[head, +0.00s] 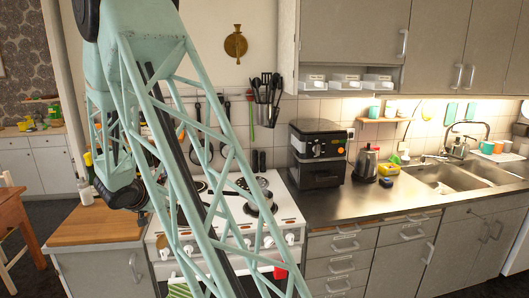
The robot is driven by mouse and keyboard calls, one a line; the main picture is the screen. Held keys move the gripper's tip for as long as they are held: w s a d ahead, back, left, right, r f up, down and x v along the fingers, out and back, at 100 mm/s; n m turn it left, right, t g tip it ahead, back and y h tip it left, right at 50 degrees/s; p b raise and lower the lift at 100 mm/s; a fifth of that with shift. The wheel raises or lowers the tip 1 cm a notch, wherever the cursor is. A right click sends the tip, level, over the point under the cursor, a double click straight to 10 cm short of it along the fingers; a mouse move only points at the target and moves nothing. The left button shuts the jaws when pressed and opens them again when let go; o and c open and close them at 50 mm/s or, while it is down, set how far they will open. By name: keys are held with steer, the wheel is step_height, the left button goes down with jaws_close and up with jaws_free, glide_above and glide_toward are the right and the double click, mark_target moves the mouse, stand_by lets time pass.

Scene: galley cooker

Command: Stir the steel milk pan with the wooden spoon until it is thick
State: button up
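I cannot see inside the pan. I cannot pick out the wooden spoon. My arm's dark wrist part is at the left, over the wooden worktop's edge. My gripper's fingers do not show; the arm's struts cover the area beside the wrist.
A black coffee machine (318,153), a kettle (367,162) and a sink (441,176) are to the right on the steel counter (345,205). A utensil holder (264,112) hangs behind the cooker. A wooden worktop (92,227) is left. Bare counter lies before the coffee machine.

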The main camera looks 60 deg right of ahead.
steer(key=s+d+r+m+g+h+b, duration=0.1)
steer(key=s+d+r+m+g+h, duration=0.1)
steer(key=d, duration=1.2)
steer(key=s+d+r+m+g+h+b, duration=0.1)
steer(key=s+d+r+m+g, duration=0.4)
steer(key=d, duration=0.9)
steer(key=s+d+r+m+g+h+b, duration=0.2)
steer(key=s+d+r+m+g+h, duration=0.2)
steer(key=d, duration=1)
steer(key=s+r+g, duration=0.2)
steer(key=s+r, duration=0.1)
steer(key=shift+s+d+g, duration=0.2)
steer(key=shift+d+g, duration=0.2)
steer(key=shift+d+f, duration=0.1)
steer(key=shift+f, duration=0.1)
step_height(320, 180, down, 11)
steer(key=b, duration=0.5)
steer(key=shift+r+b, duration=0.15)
steer(key=shift+b, duration=0.15)
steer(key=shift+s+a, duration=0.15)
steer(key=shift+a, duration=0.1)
